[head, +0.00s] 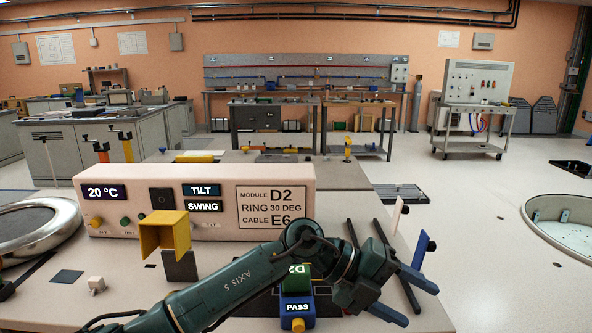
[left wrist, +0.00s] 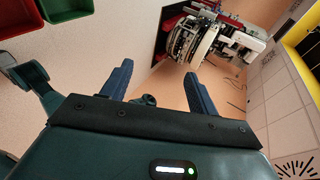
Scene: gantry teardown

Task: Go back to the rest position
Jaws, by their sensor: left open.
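My left arm crosses the front of the bench in the head view. Its left gripper (head: 422,307) is at the bench's right front, with two blue fingers spread apart and nothing between them. In the left wrist view the same gripper (left wrist: 158,74) also shows open and empty. A blue block marked PASS (head: 297,306), with a D2 label above it and a yellow knob, stands left of the gripper, partly behind my arm. My right gripper is in neither view.
A cream control box (head: 220,220) with labels stands behind my arm. A yellow bracket (head: 166,232) is in front of it. A round pit (head: 570,222) lies at right; the floor between is clear.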

